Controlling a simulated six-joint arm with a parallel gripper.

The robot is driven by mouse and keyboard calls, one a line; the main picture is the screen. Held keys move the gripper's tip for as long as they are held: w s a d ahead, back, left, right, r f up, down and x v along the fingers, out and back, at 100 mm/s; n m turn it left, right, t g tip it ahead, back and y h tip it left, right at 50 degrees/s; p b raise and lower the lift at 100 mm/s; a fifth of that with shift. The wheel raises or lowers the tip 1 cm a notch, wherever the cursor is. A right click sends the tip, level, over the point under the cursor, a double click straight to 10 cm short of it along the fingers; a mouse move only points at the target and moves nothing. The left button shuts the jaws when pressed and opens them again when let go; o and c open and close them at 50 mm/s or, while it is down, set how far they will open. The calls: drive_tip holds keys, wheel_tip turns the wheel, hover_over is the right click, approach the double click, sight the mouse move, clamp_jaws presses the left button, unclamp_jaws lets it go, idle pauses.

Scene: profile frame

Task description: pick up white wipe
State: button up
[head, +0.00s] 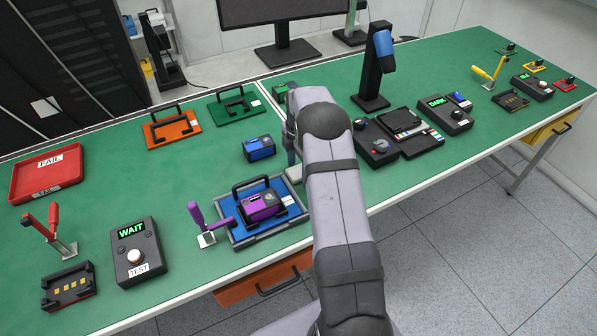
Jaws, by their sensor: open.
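I cannot make out a white wipe anywhere in the head view. My gripper (293,172) is mostly hidden behind my own grey arm, low over the green bench (190,185), just right of the blue-framed tray. It is open, and I see nothing held in it.
A purple device (262,206) sits in the blue tray (238,233), beside a purple toggle clamp (201,222). A blue device (259,148) lies behind. A WAIT box (136,250) and red FAIL tray (45,172) stand left. A black stand (372,75) and control boxes stand right.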

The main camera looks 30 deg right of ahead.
sight(298, 171)
drive_tip(key=shift+c, duration=0.6)
drive_tip(key=c, duration=1)
drive_tip(key=shift+r, duration=0.1)
wheel_tip(298, 171, up, 10)
drive_tip(key=b, duration=0.3)
